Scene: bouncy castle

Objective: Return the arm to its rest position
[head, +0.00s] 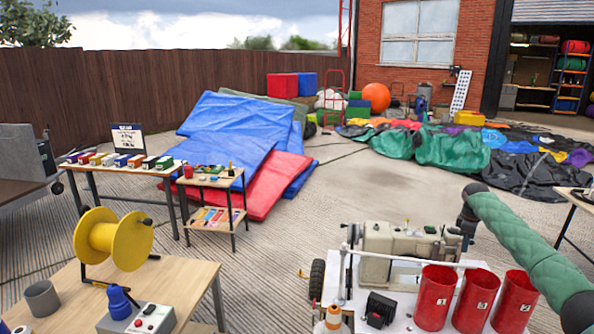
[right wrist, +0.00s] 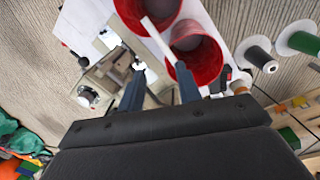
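My right arm, in a green padded sleeve, comes in from the right edge of the head view. Its dark wrist bends down, and my right gripper (head: 462,238) is beside the right end of a cream sewing machine (head: 400,250). Part of the gripper overlaps the machine, so contact cannot be told there. In the right wrist view the two dark fingers of my right gripper (right wrist: 160,72) stand apart with nothing held between them. Beyond them are red numbered cups (right wrist: 197,60) and the machine (right wrist: 103,80). My left arm and gripper are not in view.
Red numbered cups (head: 475,300) stand close below my right arm. A white rod (head: 420,258) runs above the white sewing table. A wooden table with a yellow reel (head: 113,239) is at left. Open paved ground lies beyond the machine.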

